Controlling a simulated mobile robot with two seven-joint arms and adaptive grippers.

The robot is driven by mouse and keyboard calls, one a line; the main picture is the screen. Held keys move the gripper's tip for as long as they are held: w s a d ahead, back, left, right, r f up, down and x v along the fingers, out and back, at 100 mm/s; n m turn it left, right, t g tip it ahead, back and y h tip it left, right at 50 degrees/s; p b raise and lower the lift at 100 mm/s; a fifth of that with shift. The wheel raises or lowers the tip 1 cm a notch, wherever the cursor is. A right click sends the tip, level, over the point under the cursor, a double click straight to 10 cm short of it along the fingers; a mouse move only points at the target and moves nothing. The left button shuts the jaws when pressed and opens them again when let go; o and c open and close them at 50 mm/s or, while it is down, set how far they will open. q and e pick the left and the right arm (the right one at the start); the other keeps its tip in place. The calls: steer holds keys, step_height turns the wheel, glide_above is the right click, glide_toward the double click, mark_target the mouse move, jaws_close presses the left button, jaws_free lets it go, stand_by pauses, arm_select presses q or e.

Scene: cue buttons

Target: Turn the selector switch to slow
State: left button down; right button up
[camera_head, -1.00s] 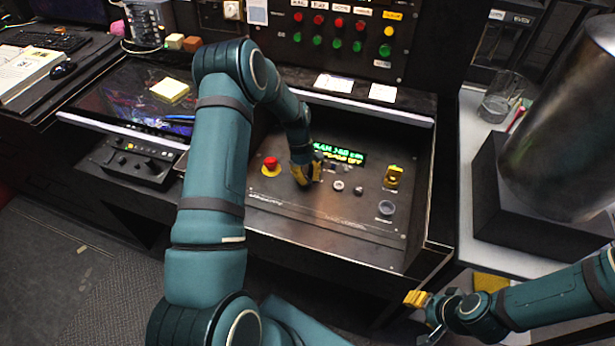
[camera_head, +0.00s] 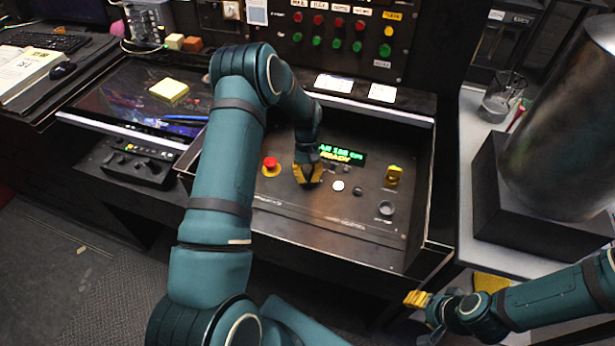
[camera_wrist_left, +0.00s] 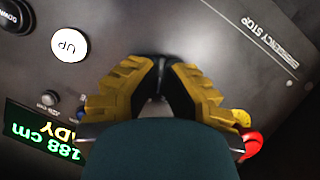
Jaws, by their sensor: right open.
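I cannot make out the selector switch for sure; no label reading slow is legible. The sloped control panel (camera_head: 330,225) carries a lit green and yellow display (camera_head: 342,154), with a white round UP button (camera_head: 338,186) and a dark DOWN button (camera_head: 357,191) near it. My left gripper (camera_head: 308,180) is down at the panel, between the red emergency stop (camera_head: 270,163) and the UP button. In the left wrist view its yellow-padded fingers (camera_wrist_left: 160,75) are together at the tips; anything between them is hidden. My right gripper (camera_head: 428,315) is open and empty at lower right.
A rear board (camera_head: 340,40) holds red and green buttons. A big metal cylinder (camera_head: 565,130) stands on the right on a black block.

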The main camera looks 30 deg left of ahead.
arm_select(q)
steer(key=shift+d+m+g+y, duration=0.1)
steer(key=shift+m+g+y, duration=0.45)
steer(key=shift+m, duration=1.45)
steer(key=shift+y, duration=0.25)
steer(key=c, duration=1.1)
jaws_free()
steer(key=shift+t, duration=0.25)
steer(key=v, duration=1.2)
steer(key=shift+w, duration=0.1)
steer(key=shift+f, duration=0.1)
